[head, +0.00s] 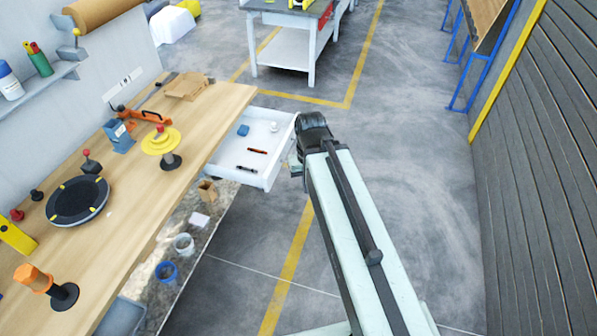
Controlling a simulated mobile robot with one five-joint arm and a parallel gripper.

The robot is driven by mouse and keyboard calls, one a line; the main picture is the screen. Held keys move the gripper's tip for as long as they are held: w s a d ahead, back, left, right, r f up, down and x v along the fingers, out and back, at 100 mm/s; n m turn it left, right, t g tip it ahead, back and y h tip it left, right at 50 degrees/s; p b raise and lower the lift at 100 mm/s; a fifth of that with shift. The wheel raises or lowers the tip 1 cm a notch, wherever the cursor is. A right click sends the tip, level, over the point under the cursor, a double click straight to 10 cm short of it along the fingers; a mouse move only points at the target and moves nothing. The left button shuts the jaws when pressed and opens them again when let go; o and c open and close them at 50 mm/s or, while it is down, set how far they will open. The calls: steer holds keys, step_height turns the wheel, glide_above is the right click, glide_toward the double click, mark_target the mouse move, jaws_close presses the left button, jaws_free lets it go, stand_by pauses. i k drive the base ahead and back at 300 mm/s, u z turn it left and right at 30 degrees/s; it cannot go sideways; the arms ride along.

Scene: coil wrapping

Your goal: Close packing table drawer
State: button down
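The packing table (147,205) has a wooden top and runs along the left. Its white drawer (231,158) is pulled out to the right from under the table's far end. A blue block, a small white round item and two pen-like items lie in the drawer. My arm reaches up from the bottom right, and its dark end is beside the drawer's front panel (281,154). My gripper (296,163) is at the outer side of that panel, near its middle. It is mostly hidden behind my arm, so I cannot tell its opening or whether it touches the drawer.
The table top holds a dark round turntable (78,201), a yellow spool (160,141), an orange-handled tool (148,117) and cardboard (187,86). Blue (166,272) and white cups stand on the lower shelf. A white workbench (283,45) is beyond. The floor right of my arm is clear up to the slatted wall.

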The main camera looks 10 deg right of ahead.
mark_target(233, 151)
steer(key=u, duration=0.2)
steer(key=i, duration=0.7)
steer(key=u, duration=0.7)
steer(key=i, duration=0.4)
steer(key=u, duration=0.05)
